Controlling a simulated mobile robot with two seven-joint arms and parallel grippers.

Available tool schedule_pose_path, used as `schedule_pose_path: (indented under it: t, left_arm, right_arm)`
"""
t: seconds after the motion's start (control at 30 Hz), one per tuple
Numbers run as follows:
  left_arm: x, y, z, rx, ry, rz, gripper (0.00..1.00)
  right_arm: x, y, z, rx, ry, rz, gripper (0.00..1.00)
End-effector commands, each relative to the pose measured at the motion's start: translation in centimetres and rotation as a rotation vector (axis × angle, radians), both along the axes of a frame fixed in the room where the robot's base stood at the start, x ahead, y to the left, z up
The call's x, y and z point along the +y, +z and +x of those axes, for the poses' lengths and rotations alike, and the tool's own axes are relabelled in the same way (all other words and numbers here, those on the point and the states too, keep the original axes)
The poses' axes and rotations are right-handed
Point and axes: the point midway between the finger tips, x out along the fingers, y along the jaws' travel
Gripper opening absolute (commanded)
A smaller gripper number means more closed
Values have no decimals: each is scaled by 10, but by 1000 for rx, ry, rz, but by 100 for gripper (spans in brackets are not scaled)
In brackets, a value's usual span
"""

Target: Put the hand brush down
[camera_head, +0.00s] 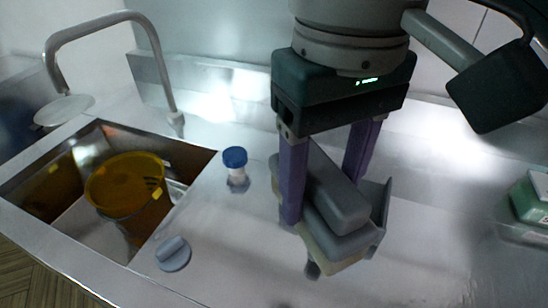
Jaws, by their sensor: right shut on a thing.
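The hand brush is a grey block (340,204) with a pale cream strip along its lower front edge. It is tilted over the metal counter, right of the sink. My right gripper (324,200) points down from above, with its two purple fingers on either side of the grey block. It is shut on the brush. A raised grey edge shows at the brush's right side, and a small dark piece shows below its front. I cannot tell whether the underside touches the counter. My left gripper is not in view.
A sink (60,222) at the left holds an amber container (125,183); a tall faucet (150,40) arches behind. A blue-capped bottle (236,166) and a grey round knob-like piece (173,253) stand left of the brush. A green-and-white item (531,199) is at the right edge. The front right counter is clear.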

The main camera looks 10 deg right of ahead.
Motion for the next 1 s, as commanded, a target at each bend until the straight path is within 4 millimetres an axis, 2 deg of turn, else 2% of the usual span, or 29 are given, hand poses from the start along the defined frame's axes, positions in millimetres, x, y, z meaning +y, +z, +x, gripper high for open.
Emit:
schedule_pose_path:
  t: [0.07, 0.17, 0.27, 0.4, 0.47, 0.6, 0.7, 1.0]
  left_arm:
    - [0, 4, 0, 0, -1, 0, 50]
    - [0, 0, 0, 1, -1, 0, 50]
    - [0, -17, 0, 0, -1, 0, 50]
    - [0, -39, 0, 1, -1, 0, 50]
    - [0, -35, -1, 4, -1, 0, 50]
    - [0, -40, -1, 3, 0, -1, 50]
    - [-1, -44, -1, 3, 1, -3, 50]
    - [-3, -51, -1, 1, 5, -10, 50]
  right_arm:
    - [3, -3, -5, 2, -5, 2, 7]
    - [4, -14, -8, 0, -10, 2, 7]
    - [4, -37, -9, 1, -13, 1, 7]
    - [4, -78, -10, 4, -14, -2, 7]
    - [2, -90, -9, 4, -14, -5, 7]
    - [2, -130, -9, 3, -12, -6, 7]
    - [3, -152, -9, 0, -13, -4, 7]
    - [3, -186, -9, -1, -12, -3, 7]
